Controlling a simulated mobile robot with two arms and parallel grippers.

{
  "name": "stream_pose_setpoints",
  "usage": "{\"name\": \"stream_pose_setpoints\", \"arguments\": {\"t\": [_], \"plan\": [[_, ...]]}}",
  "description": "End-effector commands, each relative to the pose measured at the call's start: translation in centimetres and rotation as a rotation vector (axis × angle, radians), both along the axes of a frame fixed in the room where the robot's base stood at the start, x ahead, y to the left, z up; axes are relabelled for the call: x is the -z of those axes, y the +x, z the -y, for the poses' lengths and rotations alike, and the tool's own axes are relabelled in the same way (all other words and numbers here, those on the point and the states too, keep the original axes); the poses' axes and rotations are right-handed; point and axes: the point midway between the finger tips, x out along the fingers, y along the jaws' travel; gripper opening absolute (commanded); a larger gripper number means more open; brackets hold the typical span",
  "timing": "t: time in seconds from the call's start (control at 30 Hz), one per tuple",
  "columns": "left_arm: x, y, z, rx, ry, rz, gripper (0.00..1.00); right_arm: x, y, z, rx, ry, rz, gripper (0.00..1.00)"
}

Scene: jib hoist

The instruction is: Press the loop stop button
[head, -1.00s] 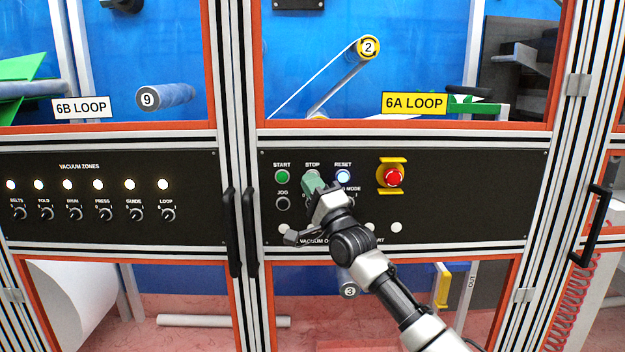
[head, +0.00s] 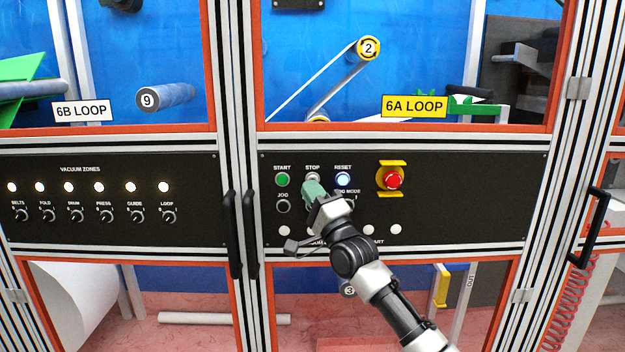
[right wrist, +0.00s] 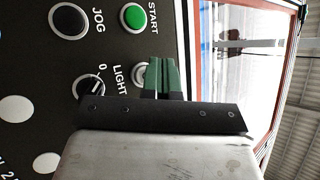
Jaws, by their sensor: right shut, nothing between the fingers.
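The STOP button (head: 312,177) is a pale round button on the black panel under the 6A LOOP window, between START and RESET. Its lower part is hidden by my right gripper. In the right wrist view the button (right wrist: 139,73) shows partly beside the fingers. My right gripper (head: 313,187) is shut and empty, its green fingertips just below the button in the head view. In the right wrist view the shut fingers (right wrist: 164,65) point at the panel. I cannot tell whether they touch it. My left gripper is not in view.
The green START button (head: 282,180) is left of STOP, with JOG (head: 283,206) below it. The lit RESET button (head: 343,179) and red emergency stop (head: 393,180) are to the right. The LIGHT knob (right wrist: 88,87) is near the fingers. Black door handles (head: 251,233) stick out at left.

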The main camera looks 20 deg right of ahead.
Motion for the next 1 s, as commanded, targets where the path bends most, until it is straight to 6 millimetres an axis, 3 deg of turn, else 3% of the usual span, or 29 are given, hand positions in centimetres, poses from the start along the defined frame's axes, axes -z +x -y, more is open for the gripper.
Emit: {"name": "stream_pose_setpoints", "arguments": {"t": [0.1, 0.4, 1.0], "plan": [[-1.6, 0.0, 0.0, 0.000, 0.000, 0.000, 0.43, -0.5, -1.2, -0.4, -0.002, 0.002, -0.001, 0.00], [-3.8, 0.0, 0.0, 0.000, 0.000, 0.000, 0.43, -0.3, -3.9, -1.2, -0.001, 0.000, -0.001, 0.00], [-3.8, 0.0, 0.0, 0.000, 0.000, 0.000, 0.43, -0.1, -4.4, -1.2, 0.000, -0.001, 0.001, 0.00]]}}
